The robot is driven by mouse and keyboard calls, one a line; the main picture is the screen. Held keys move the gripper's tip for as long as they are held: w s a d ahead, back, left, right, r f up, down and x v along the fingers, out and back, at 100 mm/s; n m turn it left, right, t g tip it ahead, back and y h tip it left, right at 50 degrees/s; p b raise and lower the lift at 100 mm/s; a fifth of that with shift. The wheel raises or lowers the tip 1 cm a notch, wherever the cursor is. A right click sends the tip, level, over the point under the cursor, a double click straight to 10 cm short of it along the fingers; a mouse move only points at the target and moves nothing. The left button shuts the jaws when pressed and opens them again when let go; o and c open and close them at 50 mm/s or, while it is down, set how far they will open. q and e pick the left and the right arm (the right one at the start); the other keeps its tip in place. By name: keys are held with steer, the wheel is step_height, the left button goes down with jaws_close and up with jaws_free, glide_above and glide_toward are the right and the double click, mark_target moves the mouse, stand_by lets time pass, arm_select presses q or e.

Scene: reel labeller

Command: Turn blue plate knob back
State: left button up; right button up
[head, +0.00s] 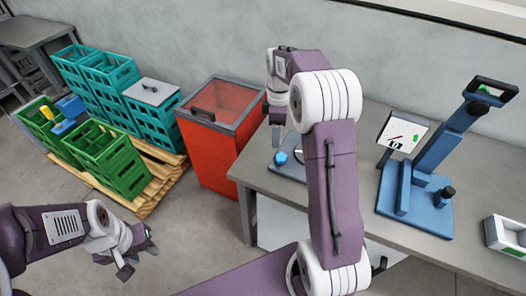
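A small blue knob (281,158) sits on a flat grey-blue plate (290,170) at the left end of the table. My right arm passes in front of the table and hides the plate's right part. My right gripper (278,122) hangs pointing down just above and behind the knob in the picture; its fingers are seen small and partly edge-on, so contact and opening cannot be told. My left gripper (138,258) is low at the left, over the floor, with its fingers apart and nothing between them, far from the knob.
A blue stand (418,205) with a tilted white dial panel (402,132) stands right of my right arm on the grey table (465,248). A small white tray (508,236) lies at the right edge. A red bin (210,150) and stacked green crates (108,160) stand left.

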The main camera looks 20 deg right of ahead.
mark_target(281, 156)
steer(key=f, duration=0.3)
steer(key=s+d+f, duration=0.1)
steer(key=f, duration=0.2)
steer(key=d+f+b, duration=0.1)
steer(key=f, duration=0.3)
steer(key=shift+s, duration=0.35)
steer(key=shift+w+a+f, duration=0.1)
steer(key=shift+f, duration=0.1)
jaws_close()
